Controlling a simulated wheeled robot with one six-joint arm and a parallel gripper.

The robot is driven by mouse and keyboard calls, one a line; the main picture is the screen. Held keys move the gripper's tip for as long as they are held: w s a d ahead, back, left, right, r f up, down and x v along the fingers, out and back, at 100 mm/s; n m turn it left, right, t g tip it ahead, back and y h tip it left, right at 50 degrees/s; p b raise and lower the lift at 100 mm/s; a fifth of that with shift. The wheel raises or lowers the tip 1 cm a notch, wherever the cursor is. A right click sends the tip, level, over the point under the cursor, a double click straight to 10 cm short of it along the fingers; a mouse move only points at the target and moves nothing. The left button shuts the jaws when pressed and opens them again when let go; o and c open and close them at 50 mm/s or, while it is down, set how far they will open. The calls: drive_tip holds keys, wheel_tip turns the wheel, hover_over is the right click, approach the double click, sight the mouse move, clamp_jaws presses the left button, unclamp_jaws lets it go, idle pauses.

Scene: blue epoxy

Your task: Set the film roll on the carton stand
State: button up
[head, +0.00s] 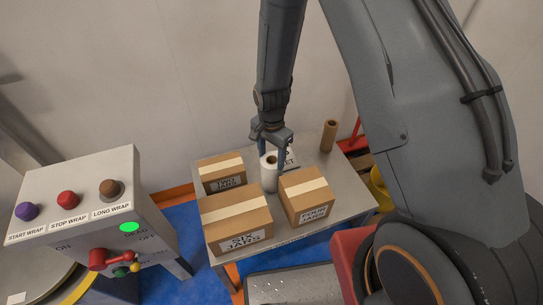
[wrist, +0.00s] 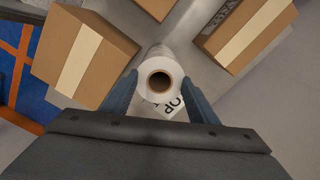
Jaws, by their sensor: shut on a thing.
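The film roll (head: 269,176) is a white upright roll with a brown core, among the cartons on the metal table, which I take to be the carton stand (head: 330,195). It also shows in the wrist view (wrist: 160,75), end-on. My gripper (head: 269,155) comes down from above with its blue fingers on either side of the roll, shut on it. The fingers also show in the wrist view (wrist: 160,98). The roll's base is hidden in the head view by the cartons, so I cannot tell whether it touches the table.
A large carton (head: 237,217), a carton at right (head: 306,195) and a carton behind (head: 222,173) stand close around the roll. A brown tube (head: 328,136) stands at the table's back corner. A printed label (wrist: 172,108) lies beside the roll. A control box (head: 80,205) stands at left.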

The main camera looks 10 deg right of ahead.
drive_tip(key=shift+f, duration=0.15)
drive_tip(key=o, duration=1.2)
drive_tip(key=shift+c, duration=0.2)
wheel_tip(320, 180, up, 11)
drive_tip(key=b, duration=0.2)
drive_tip(key=s+d+r+n, duration=0.5)
drive_tip(key=s+r, duration=0.1)
drive_tip(key=s, duration=0.2)
drive_tip(key=s+d+r+n, duration=0.4)
drive_tip(key=s+d+r, duration=0.1)
drive_tip(key=s, duration=0.3)
drive_tip(key=shift+d+r+n, duration=0.3)
drive_tip(key=shift+r+n, duration=0.1)
drive_tip(key=shift+r, duration=0.4)
